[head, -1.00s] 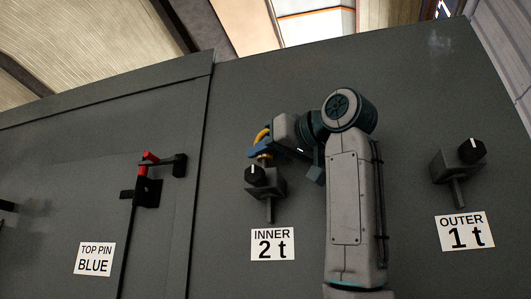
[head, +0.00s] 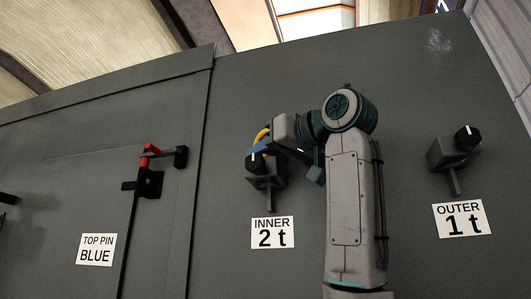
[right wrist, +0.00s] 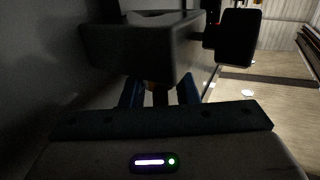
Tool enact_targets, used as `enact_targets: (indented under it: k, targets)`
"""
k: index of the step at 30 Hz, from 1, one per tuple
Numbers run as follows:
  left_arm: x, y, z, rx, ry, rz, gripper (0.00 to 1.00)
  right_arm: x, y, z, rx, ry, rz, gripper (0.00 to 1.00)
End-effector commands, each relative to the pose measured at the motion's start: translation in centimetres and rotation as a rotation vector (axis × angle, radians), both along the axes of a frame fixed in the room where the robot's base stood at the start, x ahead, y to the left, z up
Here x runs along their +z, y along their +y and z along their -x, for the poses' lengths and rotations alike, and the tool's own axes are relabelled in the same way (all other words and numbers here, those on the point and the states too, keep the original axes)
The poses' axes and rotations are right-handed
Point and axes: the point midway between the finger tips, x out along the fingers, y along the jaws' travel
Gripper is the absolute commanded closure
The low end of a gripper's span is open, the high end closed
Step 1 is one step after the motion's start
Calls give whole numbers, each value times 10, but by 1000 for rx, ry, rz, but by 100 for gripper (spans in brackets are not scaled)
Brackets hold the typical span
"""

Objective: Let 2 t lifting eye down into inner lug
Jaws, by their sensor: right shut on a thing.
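The yellow lifting eye (head: 262,134) shows in the head view, just above the inner lug. My right gripper (head: 261,147) is shut on it, its blue fingers partly hiding it. The inner lug (head: 270,180) is a dark block on the grey panel, with a black white-marked knob at its front and a stem below. In the right wrist view the block of the lug (right wrist: 140,48) stands close beyond my right gripper (right wrist: 160,90), a dim shank between the fingers. Whether the shank has entered the lug is hidden. My left gripper is not in view.
The label "INNER 2 t" (head: 272,233) is under the lug. The outer lug (head: 452,158), with its own knob, is at the right above "OUTER 1 t" (head: 461,219). A red-handled latch (head: 149,172) is at the left, near the "TOP PIN BLUE" label (head: 96,249).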

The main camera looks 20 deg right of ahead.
Motion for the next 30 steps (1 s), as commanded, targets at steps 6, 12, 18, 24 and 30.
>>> enact_targets:
  k: [6,12,18,24,30]
  targets:
    - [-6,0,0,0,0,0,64,-6,0,0,0,-1,0,100]
    - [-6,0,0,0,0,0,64,-6,0,0,0,-1,0,49]
    - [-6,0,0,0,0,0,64,-6,0,0,0,0,0,47]
    - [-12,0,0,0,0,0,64,-8,-4,7,-1,-2,-1,47]
    - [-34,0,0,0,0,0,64,-11,-19,39,-2,-4,0,47]
